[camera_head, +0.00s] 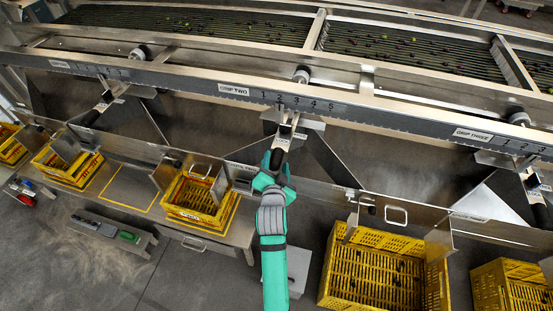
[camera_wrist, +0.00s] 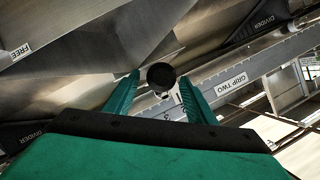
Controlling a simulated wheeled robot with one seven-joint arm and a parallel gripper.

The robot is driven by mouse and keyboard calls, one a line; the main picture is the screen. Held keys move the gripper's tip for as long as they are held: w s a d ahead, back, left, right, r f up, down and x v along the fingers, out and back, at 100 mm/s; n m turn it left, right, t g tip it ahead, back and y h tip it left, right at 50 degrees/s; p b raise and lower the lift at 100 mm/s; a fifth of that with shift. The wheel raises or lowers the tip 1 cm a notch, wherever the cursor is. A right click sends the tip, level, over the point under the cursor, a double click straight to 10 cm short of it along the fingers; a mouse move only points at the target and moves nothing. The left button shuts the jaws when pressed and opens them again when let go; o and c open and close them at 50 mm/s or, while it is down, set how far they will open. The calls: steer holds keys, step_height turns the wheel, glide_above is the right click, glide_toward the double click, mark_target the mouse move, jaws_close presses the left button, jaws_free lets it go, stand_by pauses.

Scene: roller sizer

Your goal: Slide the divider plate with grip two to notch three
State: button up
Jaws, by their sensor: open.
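The divider plate with grip two hangs from the notched rail (camera_head: 350,112) by a metal carriage (camera_head: 292,119). The rail carries the label GRIP TWO (camera_head: 234,90) and the numbers 1 to 5. The carriage sits below about numbers 2 and 3; I cannot tell the exact notch. Its black handle (camera_head: 279,154) slants down toward my gripper (camera_head: 277,168). In the wrist view the round black handle end (camera_wrist: 160,76) lies between the green fingertips of my open gripper (camera_wrist: 159,82). A gap shows beside the handle; contact is not clear. The label also shows there (camera_wrist: 230,84).
A similar handle (camera_head: 93,115) hangs at the left and another (camera_head: 536,195) at the right, by GRIP THREE (camera_head: 473,134). Yellow crates (camera_head: 345,300) stand below the chutes. A metal lip with a handle (camera_head: 396,215) runs beneath. Rollers with small fruit lie behind the rail.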

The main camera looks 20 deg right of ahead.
steer(key=shift+x, duration=1.35)
jaws_close()
